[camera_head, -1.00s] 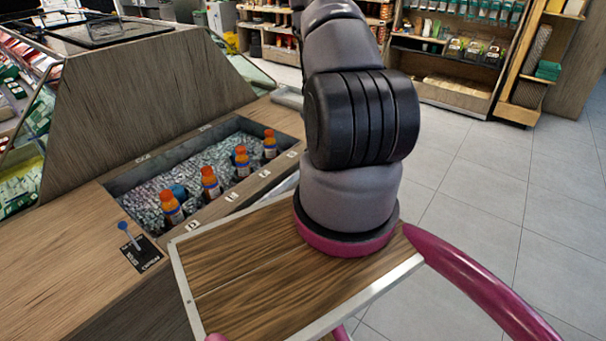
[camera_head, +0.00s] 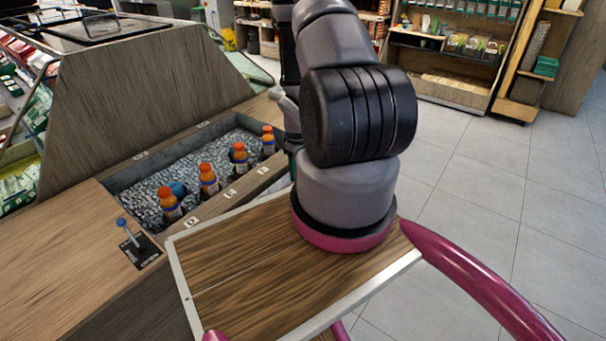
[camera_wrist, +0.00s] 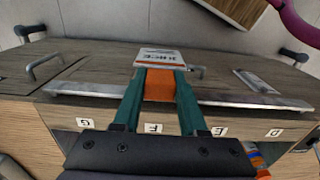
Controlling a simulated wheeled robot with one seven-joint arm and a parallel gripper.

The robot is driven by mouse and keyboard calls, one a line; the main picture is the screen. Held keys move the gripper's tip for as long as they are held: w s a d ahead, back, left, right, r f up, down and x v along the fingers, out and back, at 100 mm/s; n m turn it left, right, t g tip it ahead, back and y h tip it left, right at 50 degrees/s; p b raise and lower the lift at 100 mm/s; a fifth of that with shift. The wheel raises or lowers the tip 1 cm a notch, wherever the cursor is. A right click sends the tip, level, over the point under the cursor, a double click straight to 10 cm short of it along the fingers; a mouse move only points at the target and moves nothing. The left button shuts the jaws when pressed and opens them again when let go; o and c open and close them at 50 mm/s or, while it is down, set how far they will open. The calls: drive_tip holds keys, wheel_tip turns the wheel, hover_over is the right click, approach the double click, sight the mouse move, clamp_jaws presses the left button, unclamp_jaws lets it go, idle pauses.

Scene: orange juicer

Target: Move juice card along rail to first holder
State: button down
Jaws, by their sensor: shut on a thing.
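In the wrist view my gripper (camera_wrist: 160,76) has its two green fingers closed on the juice card, a white lettered plate (camera_wrist: 158,57) with an orange block (camera_wrist: 160,86) below it. The orange block sits between the fingers, and the plate lies just beyond the fingertips. The metal rail (camera_wrist: 85,89) runs along the counter edge on both sides of the fingers. Whether the card touches the rail is hidden by the fingers. In the head view my arm hides the card and most of my gripper. I cannot tell which piece is the first holder.
A pale metal-looking plate (camera_wrist: 255,81) lies right of the card near the rail. Lettered tags G (camera_wrist: 85,123), F (camera_wrist: 153,128), E (camera_wrist: 219,131) and D (camera_wrist: 274,133) line the bin front. Orange-capped bottles (camera_head: 208,180) stand in ice. A blue-knobbed lever (camera_head: 124,226) stands on the counter.

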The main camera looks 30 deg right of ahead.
drive_tip(key=shift+w+a, duration=0.5)
drive_tip(key=shift+w, duration=0.9)
drive_tip(key=shift+w+a, duration=0.5)
drive_tip(key=shift+w, duration=0.85)
drive_tip(key=shift+w+a, duration=0.5)
drive_tip(key=shift+w, duration=0.9)
drive_tip(key=shift+f, duration=2.7)
drive_tip(key=shift+c, duration=1.8)
unclamp_jaws()
